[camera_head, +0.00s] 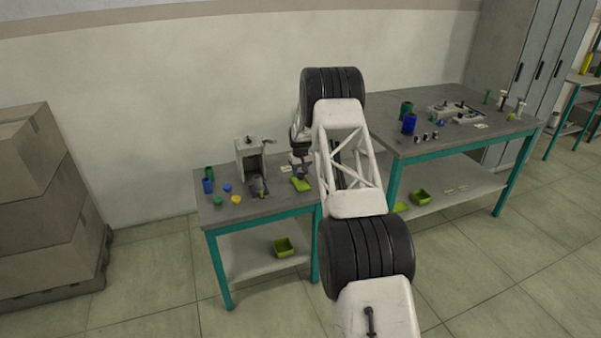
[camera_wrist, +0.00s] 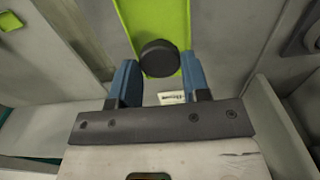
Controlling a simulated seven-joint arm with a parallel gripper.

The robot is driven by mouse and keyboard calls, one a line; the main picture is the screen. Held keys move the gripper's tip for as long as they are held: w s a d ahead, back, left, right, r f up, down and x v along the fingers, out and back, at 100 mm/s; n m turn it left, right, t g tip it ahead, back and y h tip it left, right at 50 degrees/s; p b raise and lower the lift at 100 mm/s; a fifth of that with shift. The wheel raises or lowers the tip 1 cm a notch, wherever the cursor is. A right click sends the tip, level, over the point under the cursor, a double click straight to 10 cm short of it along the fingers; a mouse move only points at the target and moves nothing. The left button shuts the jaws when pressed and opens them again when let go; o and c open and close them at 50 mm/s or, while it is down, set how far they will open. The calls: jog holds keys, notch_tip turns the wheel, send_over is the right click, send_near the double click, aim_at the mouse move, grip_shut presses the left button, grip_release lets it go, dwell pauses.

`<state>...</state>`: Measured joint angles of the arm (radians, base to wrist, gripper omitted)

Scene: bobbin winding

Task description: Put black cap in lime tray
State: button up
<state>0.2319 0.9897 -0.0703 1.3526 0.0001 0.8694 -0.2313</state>
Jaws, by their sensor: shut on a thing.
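The black cap (camera_wrist: 159,58) is between the two blue fingertips of my gripper (camera_wrist: 158,75) in the wrist view. The gripper is shut on it. Behind the cap in that view is the lime tray (camera_wrist: 150,18), partly covered by the cap and fingers. In the head view the lime tray (camera_head: 301,185) lies on the smaller table's right part, and my gripper (camera_head: 300,172) is right over it. The cap cannot be made out in the head view. How high the cap is above the tray floor is hard to tell.
A grey winding device (camera_head: 253,158) stands left of the tray. Blue (camera_head: 207,186) and green (camera_head: 209,172) cylinders and yellow and blue caps lie farther left. Another lime tray (camera_head: 283,247) is on the lower shelf. A larger table (camera_head: 460,145) with more parts stands to the right.

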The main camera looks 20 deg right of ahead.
jog(key=shift+f, duration=0.95)
dwell(1.5)
jog(key=o, duration=0.8)
jog(key=shift+r, duration=0.15)
jog(key=shift+r, duration=3.4)
